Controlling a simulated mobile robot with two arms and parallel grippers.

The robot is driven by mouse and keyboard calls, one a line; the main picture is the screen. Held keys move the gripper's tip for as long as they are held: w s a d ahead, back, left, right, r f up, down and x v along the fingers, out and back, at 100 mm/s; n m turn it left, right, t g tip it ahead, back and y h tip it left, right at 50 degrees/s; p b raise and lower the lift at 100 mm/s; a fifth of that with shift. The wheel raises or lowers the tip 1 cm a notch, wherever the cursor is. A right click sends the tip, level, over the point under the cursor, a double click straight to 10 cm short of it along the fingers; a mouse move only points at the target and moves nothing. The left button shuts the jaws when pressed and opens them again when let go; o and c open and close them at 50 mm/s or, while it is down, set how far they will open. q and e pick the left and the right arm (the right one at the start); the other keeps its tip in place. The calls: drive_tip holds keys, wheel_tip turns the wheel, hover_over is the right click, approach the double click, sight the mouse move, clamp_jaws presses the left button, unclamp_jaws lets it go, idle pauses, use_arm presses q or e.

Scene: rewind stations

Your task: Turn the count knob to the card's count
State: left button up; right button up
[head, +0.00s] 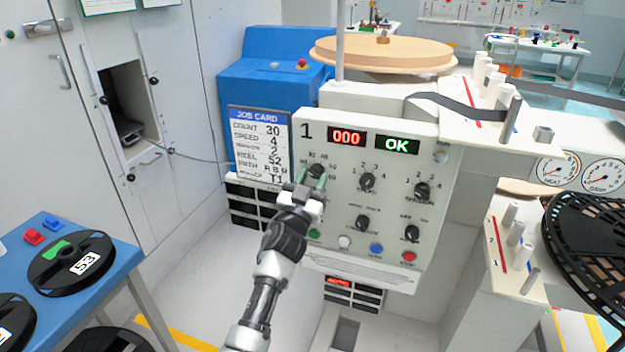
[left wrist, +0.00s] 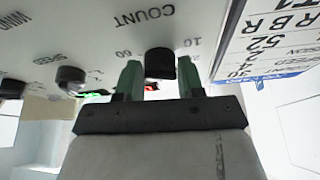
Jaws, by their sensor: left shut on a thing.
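The count knob (head: 317,170) is at the upper left of the machine's front panel (head: 435,240), mostly hidden by my gripper in the head view. In the left wrist view the dark count knob (left wrist: 160,63) sits between the green fingers, near the word COUNT and some scale numbers. My left gripper (head: 313,180) is shut on it, also seen in the left wrist view (left wrist: 161,80). The knob's pointer setting cannot be read. The job card (head: 260,150) left of the panel reads COUNT 30, SPEED 4. My right gripper is not in view.
Other knobs, such as the speed knob (head: 366,181), and a row of coloured buttons share the panel. The displays read 000 (head: 347,137) and OK (head: 398,145). A blue table (head: 120,265) with black reels stands at left. A black reel (head: 590,245) is at right.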

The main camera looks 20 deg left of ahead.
use_arm(q)
drive_tip(key=shift+r+m+h+p, duration=0.1)
drive_tip(key=shift+m+h+p, duration=0.5)
drive_tip(key=shift+m, duration=0.4)
drive_tip(key=m+h+p, duration=0.1)
drive_tip(key=m, duration=0.1)
drive_tip(key=m+g+h+p, duration=0.1)
drive_tip(key=m, duration=0.2)
drive_tip(key=shift+a+r+m+g+p, duration=0.1)
drive_tip(key=shift+a+m+g+p, duration=0.1)
drive_tip(key=shift+m+g+p, duration=0.15)
drive_tip(key=shift+m+g+h+p, duration=0.45)
drive_tip(key=shift+m+h+p, duration=0.45)
drive_tip(key=shift+m, duration=1.35)
drive_tip(key=o, duration=0.9)
drive_tip(key=v, duration=1.1)
drive_tip(key=shift+a, duration=0.1)
